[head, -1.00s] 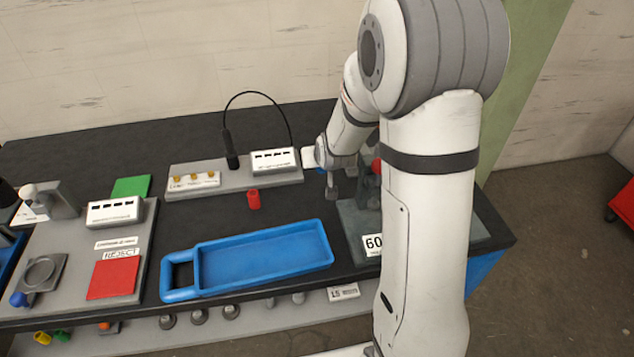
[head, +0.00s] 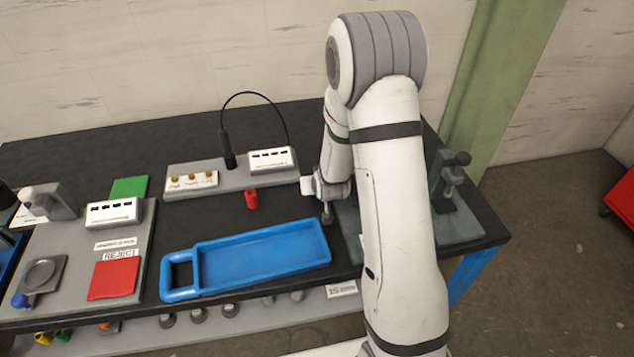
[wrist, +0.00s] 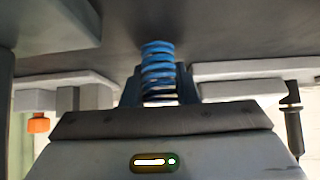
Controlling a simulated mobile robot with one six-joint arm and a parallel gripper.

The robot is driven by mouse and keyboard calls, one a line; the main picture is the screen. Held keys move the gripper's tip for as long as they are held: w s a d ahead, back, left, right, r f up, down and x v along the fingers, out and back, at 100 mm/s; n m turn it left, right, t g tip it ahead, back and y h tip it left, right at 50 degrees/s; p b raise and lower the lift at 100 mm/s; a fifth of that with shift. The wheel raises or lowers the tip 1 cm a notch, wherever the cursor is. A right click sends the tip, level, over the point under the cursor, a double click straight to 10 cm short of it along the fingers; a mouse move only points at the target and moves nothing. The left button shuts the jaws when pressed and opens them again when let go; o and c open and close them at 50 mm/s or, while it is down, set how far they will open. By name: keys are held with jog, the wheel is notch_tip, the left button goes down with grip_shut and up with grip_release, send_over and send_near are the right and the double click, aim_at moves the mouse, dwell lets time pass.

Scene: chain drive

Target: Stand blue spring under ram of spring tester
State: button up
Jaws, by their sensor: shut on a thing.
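My gripper (head: 327,213) is above the table, between the blue tray and the grey base plate at right. In the wrist view, my gripper (wrist: 160,95) is shut on the blue spring (wrist: 158,58), whose coils stick out beyond the fingers. The spring cannot be made out in the head view.
A blue tray (head: 262,257) lies at the front, with a red cylinder (head: 252,198) behind it. A grey board with a black wand (head: 229,150) is at the back. The left board carries a red pad (head: 113,279) and a green pad (head: 129,188). Bare table shows around the red cylinder.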

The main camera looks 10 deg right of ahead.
jog(key=shift+f, duration=0.2)
jog(key=o, duration=1.1)
jog(key=shift+c, duration=0.2)
jog(key=shift+r, duration=0.15)
